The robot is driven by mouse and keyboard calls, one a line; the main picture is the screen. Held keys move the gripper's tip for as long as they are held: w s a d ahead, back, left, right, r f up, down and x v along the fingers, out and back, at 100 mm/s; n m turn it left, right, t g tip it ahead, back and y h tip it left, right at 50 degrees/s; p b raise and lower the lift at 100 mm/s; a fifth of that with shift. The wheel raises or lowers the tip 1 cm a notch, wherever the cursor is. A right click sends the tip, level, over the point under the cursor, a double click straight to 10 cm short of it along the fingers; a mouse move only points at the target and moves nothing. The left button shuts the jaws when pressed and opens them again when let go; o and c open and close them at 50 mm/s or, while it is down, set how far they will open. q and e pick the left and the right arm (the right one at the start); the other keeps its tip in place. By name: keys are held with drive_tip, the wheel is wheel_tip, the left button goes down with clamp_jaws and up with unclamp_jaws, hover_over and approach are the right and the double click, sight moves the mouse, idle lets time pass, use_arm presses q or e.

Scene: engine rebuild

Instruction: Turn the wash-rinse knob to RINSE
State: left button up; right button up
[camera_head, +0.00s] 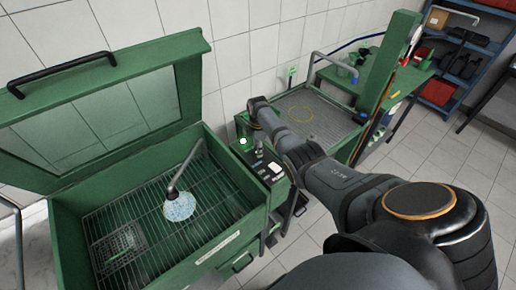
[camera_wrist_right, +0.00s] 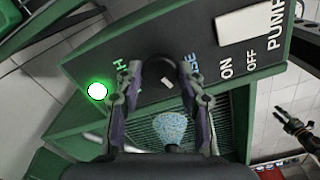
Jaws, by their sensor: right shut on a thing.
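The wash-rinse knob (camera_wrist_right: 160,74) is dark and round, on a dark control panel between partly covered lettering ending in "H" on the left and "SE" on the right. A short pale mark (camera_wrist_right: 167,83) shows on it; I cannot tell which word it points to. My right gripper (camera_wrist_right: 163,88) is shut on the knob, one finger on each side. In the head view my right gripper (camera_head: 258,148) reaches down to the panel beside the washer. Another gripper, apparently my left (camera_wrist_right: 296,130), shows small at the right of the wrist view; its jaws are unclear.
A lit green lamp (camera_wrist_right: 97,91) is beside the knob. A white pump switch (camera_wrist_right: 249,24) has ON and OFF lettering. The open green wash cabinet (camera_head: 222,248) holds a wire rack and a spout over a blue speckled patch (camera_head: 180,207). A second grated basin (camera_head: 318,112) lies behind.

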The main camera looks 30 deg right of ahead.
drive_tip(key=o, duration=1.2)
wheel_tip(320, 180, up, 12)
drive_tip(key=shift+f, duration=0.1)
